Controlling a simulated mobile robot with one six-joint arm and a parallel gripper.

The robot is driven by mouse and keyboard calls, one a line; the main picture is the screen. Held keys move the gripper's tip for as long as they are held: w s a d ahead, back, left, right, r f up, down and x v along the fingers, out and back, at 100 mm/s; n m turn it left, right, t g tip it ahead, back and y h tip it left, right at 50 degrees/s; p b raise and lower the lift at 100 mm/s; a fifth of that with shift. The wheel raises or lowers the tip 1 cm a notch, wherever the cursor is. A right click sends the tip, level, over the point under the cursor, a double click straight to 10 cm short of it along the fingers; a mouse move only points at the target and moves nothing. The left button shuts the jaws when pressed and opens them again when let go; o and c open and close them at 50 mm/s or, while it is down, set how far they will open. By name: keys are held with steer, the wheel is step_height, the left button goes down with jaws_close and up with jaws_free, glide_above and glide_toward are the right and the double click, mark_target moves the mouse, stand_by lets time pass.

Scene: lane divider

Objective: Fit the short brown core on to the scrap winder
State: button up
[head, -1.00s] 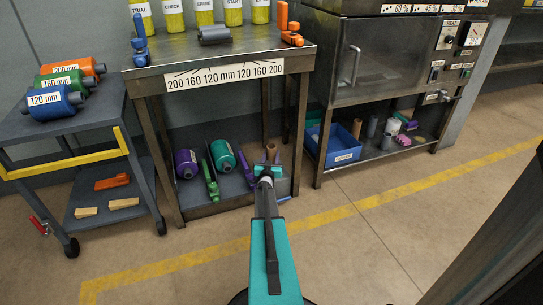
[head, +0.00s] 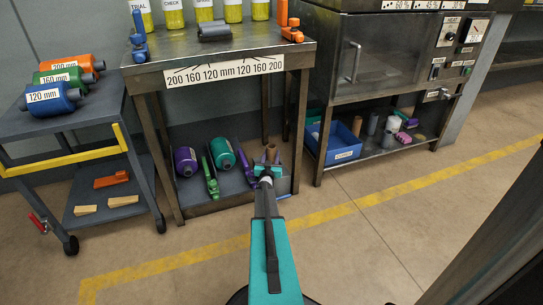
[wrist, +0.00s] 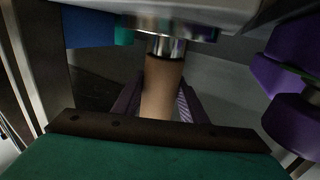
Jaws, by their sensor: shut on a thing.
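In the wrist view, my gripper (wrist: 160,108) has its dark ridged fingers shut on the brown core (wrist: 161,85). The core's far end meets a shiny metal cylinder (wrist: 163,46); I cannot tell whether it is around the metal or only against it. In the head view, my gripper (head: 267,168) is low at the front of the bench's lower shelf, its fingers too small to read. A brown cylinder (head: 271,150) shows just beyond it; I cannot tell if this is the held core. I cannot clearly identify the scrap winder.
On the lower shelf (head: 232,197), purple (head: 185,161) and teal (head: 222,153) rolls and a green tool (head: 211,178) lie left of my gripper. In the wrist view, purple parts (wrist: 291,115) are close at right. A blue bin (head: 343,145) sits under the oven.

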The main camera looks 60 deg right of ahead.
steer(key=shift+f, duration=0.35)
steer(key=o, duration=1.1)
steer(key=shift+a, duration=0.1)
steer(key=p+v, duration=0.4)
steer(key=v, duration=0.9)
steer(key=shift+s+a+r, duration=0.2)
steer(key=shift+a, duration=0.05)
